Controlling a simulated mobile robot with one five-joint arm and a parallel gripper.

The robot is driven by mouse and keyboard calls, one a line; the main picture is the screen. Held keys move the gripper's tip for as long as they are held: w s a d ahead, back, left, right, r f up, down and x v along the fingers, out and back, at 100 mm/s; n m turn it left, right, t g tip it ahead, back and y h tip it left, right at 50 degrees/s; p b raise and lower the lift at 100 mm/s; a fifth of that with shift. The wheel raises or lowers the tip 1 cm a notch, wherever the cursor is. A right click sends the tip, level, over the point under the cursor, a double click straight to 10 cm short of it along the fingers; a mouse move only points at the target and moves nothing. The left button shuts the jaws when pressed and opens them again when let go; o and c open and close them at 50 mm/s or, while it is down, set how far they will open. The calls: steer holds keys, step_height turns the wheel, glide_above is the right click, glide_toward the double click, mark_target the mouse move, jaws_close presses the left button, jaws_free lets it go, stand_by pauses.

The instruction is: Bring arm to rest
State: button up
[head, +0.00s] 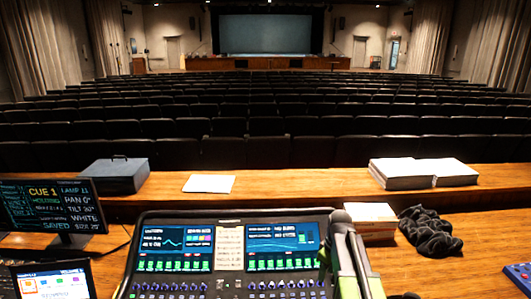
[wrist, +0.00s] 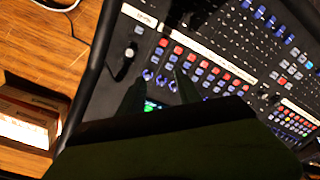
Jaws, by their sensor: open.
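My gripper (wrist: 158,88) shows in the wrist view with two dark fingers spread apart and nothing between them. It is above the mixing console (wrist: 225,58), over rows of red and blue buttons and knobs. I cannot tell how far it is above the panel. In the head view my green and grey arm (head: 362,262) stands at the right side of the console (head: 230,222) and hides part of its right edge.
A monitor (head: 53,206) and a laptop screen (head: 52,283) stand at left. Behind are a dark case (head: 115,177), a paper sheet (head: 209,183) and paper stacks (head: 402,174). Bare desk shows at right.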

steer(key=shift+m, duration=0.4)
steer(key=s+a+f+b, duration=0.1)
steer(key=s+a+f, duration=0.1)
steer(key=s+a+f+b, duration=0.2)
steer(key=f, duration=0.1)
steer(key=s+a+f+b, duration=0.2)
steer(key=f, duration=0.1)
steer(key=shift+a+f, duration=0.15)
steer(key=shift+a, duration=0.2)
steer(key=shift+m, duration=0.9)
steer(key=s, duration=0.1)
steer(key=s+a+f+b, duration=0.1)
steer(key=s+b, duration=0.1)
steer(key=shift+s+a+f, duration=0.2)
steer(key=shift+a+f, duration=0.2)
steer(key=s+m, duration=0.1)
steer(key=s+m+p, duration=0.1)
steer(key=s+m, duration=0.1)
steer(key=shift+r+g, duration=0.3)
steer(key=shift+r, duration=0.1)
steer(key=shift+s+d+m, duration=0.1)
steer(key=shift+m, duration=1)
